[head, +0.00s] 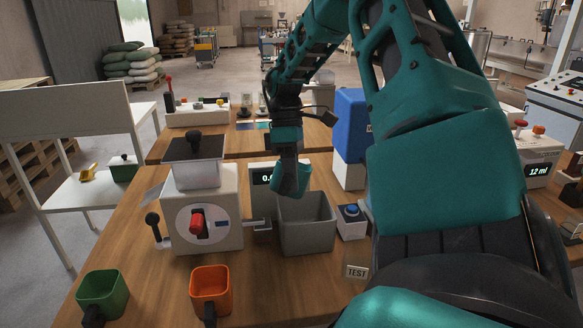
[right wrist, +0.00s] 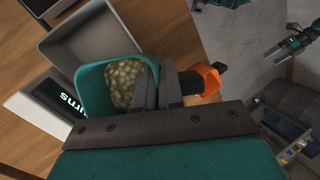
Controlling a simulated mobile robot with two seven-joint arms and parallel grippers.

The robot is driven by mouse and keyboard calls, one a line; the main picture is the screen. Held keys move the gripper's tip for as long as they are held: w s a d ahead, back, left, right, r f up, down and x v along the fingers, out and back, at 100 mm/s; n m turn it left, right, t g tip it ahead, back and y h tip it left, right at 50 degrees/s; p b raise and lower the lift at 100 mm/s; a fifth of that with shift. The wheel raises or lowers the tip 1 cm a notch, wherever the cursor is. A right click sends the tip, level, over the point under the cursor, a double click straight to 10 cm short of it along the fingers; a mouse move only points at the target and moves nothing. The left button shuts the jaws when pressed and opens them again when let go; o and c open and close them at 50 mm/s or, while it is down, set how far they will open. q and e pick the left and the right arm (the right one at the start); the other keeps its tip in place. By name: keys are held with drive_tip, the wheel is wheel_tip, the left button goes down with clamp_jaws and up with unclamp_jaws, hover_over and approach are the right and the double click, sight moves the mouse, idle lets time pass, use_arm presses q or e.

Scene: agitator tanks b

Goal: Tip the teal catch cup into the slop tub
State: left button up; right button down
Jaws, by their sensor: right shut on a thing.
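The teal catch cup (head: 290,181) hangs tilted above the grey slop tub (head: 308,236) in the head view. My right gripper (head: 288,160) points down and is shut on the cup. In the right wrist view the cup (right wrist: 91,91) holds a mass of pale green grains. The dark fingers (right wrist: 157,88) of my right gripper are at its handle side. The tub (right wrist: 62,43) lies beyond the cup there, and its visible floor looks bare. My left gripper (right wrist: 291,44) shows small at the upper right of that view, its fingers apart and apparently empty.
A white dispenser (head: 202,215) with a red knob stands left of the tub. A green cup (head: 103,294) and an orange cup (head: 210,289) stand at the front. A display (head: 264,178) is behind the tub. A blue-button box (head: 351,218) and a blue block (head: 352,125) are right.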

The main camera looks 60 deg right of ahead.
drive_tip(key=shift+d+r+y, duration=0.1)
drive_tip(key=shift+r+y, duration=0.15)
drive_tip(key=shift+y, duration=0.15)
drive_tip(key=shift+r+t+y, duration=0.2)
drive_tip(key=shift+t+y, duration=0.1)
drive_tip(key=shift+y, duration=0.3)
drive_tip(key=shift+d+r+y, duration=0.15)
drive_tip(key=shift+r+y, duration=0.05)
drive_tip(key=shift+y, duration=0.4)
drive_tip(key=shift+s+d+r+n+t+y, duration=0.1)
drive_tip(key=shift+n+t+y, duration=0.2)
drive_tip(key=shift+y, duration=0.1)
